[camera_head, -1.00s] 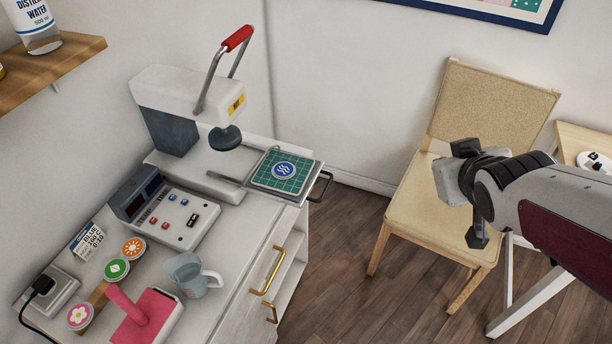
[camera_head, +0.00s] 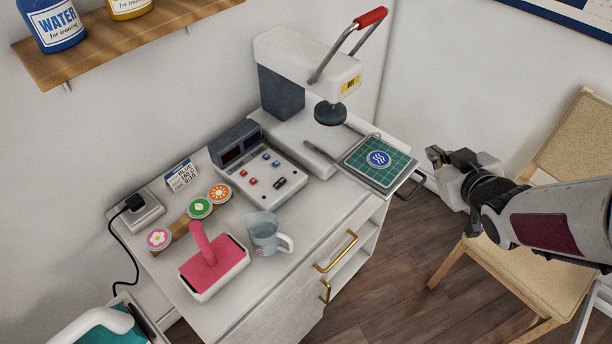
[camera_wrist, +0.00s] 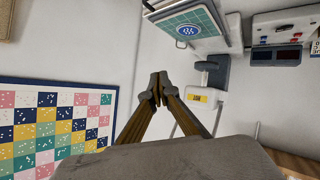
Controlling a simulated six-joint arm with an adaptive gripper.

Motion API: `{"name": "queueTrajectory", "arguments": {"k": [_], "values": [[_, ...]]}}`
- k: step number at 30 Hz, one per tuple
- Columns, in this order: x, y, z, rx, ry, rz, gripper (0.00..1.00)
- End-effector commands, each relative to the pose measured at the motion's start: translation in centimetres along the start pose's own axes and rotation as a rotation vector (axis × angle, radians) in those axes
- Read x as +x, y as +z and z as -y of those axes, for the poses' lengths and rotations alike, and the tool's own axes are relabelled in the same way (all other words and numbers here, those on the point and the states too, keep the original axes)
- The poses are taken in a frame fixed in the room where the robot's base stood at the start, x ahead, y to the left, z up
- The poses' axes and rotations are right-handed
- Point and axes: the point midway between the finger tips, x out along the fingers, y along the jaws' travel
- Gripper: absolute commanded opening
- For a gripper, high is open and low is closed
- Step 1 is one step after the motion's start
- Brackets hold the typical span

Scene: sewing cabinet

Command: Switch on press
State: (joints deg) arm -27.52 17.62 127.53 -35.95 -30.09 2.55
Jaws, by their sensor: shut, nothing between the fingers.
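The white heat press (camera_head: 305,65) stands on the cabinet's back right, its red handle (camera_head: 371,17) raised. Its tray (camera_head: 378,164) extends to the right with a green gridded pad and a round blue badge (camera_head: 380,159) on it. The control box (camera_head: 262,172) with red and blue buttons, a black rocker switch (camera_head: 280,183) and a dark display (camera_head: 238,146) sits left of the press. My gripper (camera_head: 436,156) is shut and empty, right of the tray and apart from it.
A shelf with bottles (camera_head: 75,62) hangs above. A chair (camera_head: 575,150) stands at right.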

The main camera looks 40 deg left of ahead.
Motion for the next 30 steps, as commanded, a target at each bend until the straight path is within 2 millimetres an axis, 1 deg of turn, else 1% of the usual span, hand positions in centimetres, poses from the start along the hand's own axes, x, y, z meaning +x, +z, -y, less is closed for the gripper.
{"name": "queueTrajectory", "arguments": {"k": [1, 6, 8, 15, 22, 27, 30], "values": [[0.9, -0.1, 1.2, -0.009, -0.027, -0.015, 0.0], [3.1, -0.6, 4.7, -0.038, -0.11, -0.079, 0.0], [3.9, -0.8, 6.0, -0.047, -0.14, -0.101, 0.0], [6.1, -1.1, 11.7, -0.072, -0.267, -0.191, 0.0], [7.4, -1.1, 17.3, -0.08, -0.393, -0.275, 0.0], [7.8, -0.8, 21.3, -0.076, -0.484, -0.332, 0.0], [7.8, -0.7, 23.1, -0.073, -0.527, -0.36, 0.0]]}}
